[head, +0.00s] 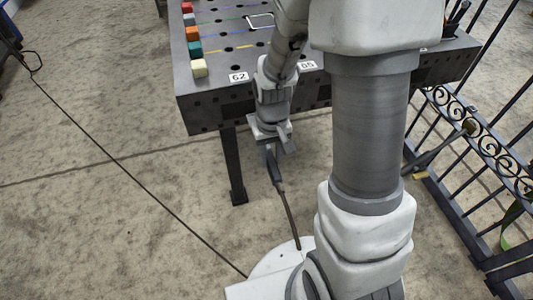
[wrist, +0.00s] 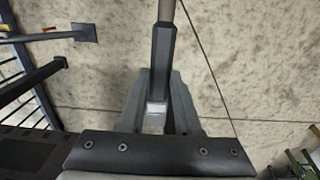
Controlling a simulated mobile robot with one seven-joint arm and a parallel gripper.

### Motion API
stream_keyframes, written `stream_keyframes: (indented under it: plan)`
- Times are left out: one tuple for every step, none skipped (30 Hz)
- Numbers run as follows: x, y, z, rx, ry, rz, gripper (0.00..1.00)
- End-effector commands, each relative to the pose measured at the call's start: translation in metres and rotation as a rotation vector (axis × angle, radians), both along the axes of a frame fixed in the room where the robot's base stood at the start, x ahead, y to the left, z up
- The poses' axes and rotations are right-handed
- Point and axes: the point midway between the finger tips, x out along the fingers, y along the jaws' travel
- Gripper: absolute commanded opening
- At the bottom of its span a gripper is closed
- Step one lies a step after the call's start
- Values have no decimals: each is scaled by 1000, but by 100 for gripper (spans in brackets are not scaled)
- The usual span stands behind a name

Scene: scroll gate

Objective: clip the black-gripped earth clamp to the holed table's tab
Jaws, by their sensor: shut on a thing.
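My gripper (head: 272,146) hangs in front of the holed table's near side, below its top. In the wrist view my gripper (wrist: 157,108) is shut around a black grip (wrist: 163,55), which also shows in the head view (head: 275,172). A thin grey-brown cable or rod runs from the grip down towards my base. This looks like the earth clamp; its jaws are not clearly visible. The holed table (head: 222,83) is dark grey, with round holes and labels 62 and 65. I cannot pick out its tab; my arm covers part of the front edge.
Coloured blocks (head: 194,50) line the table's left edge. A table leg (head: 234,165) stands left of my gripper. A thin cable (head: 120,160) crosses the open floor at left. A black scroll gate (head: 490,150) stands at right, beside a dark rod (head: 437,151).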

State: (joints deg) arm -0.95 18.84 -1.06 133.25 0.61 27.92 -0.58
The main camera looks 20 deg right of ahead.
Motion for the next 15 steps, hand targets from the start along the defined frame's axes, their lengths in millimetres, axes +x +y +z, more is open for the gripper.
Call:
stream_keyframes:
  plan:
    - [-1,0,-2,1,-3,0,0]
    - [-1,0,-2,1,-3,0,0]
    - [-2,0,-1,1,-2,0,0]
    - [-2,0,-1,1,-2,0,0]
    - [-2,0,0,1,-2,0,0]
    - [-1,0,0,1,-1,0,0]
    - [0,0,0,1,-1,0,0]
    - [1,0,0,1,-1,0,0]
    - [3,0,0,1,0,0,0]
    - [4,0,0,1,0,0,0]
    - [6,0,0,1,-1,0,0]
    - [9,0,1,1,-1,0,0]
    - [11,0,0,1,-2,0,0]
    - [13,0,0,1,-1,0,0]
    - [16,0,0,1,-1,0,0]
